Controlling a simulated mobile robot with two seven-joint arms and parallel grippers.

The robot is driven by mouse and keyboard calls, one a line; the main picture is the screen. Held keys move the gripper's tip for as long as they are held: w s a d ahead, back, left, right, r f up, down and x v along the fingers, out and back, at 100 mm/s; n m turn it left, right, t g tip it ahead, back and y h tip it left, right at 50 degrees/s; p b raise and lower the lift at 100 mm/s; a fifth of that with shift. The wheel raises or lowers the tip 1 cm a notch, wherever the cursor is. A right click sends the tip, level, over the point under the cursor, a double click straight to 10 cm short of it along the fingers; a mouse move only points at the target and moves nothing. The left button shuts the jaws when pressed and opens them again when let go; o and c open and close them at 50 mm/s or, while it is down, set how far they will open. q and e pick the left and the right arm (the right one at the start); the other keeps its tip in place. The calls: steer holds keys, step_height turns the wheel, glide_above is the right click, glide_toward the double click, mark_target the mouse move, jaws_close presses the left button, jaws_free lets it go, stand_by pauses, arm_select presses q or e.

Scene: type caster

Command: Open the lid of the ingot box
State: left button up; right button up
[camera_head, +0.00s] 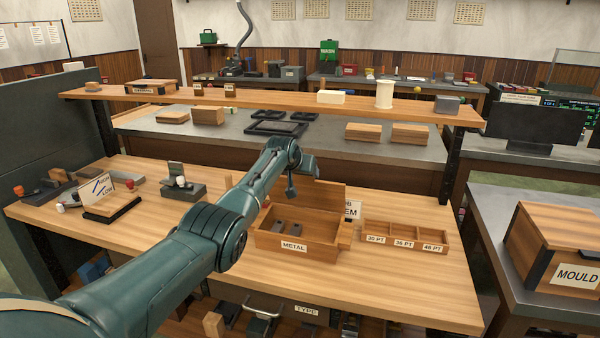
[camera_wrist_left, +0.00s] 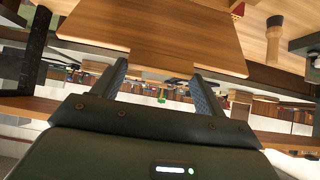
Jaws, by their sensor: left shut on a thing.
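The ingot box (camera_head: 322,249) is a wooden box labelled METAL on the workbench, with grey ingots (camera_head: 280,225) inside. Its wooden lid (camera_head: 328,198) stands raised at the back, and the inside is exposed. My left gripper (camera_head: 291,191) is over the left part of the box, by the lid. In the left wrist view a broad wooden panel (camera_wrist_left: 160,35), seemingly the lid, reaches between the fingers of my left gripper (camera_wrist_left: 160,76), which is shut on it. The exact contact is hard to see. My right gripper is not in view.
A wooden tray (camera_head: 405,238) with point-size labels sits right of the box, and a partly hidden sign (camera_head: 353,209) is behind. A shelf (camera_head: 270,98) spans the bench above. Tools lie at the left. The bench front right is clear.

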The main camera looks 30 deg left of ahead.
arm_select(q)
steer(key=shift+w+r, duration=0.15)
steer(key=shift+r, duration=0.25)
steer(key=o, duration=1.4)
steer(key=shift+f, duration=0.25)
steer(key=shift+s+r, duration=0.1)
steer(key=shift+s, duration=0.1)
steer(key=v, duration=1.3)
steer(key=shift+d, duration=0.1)
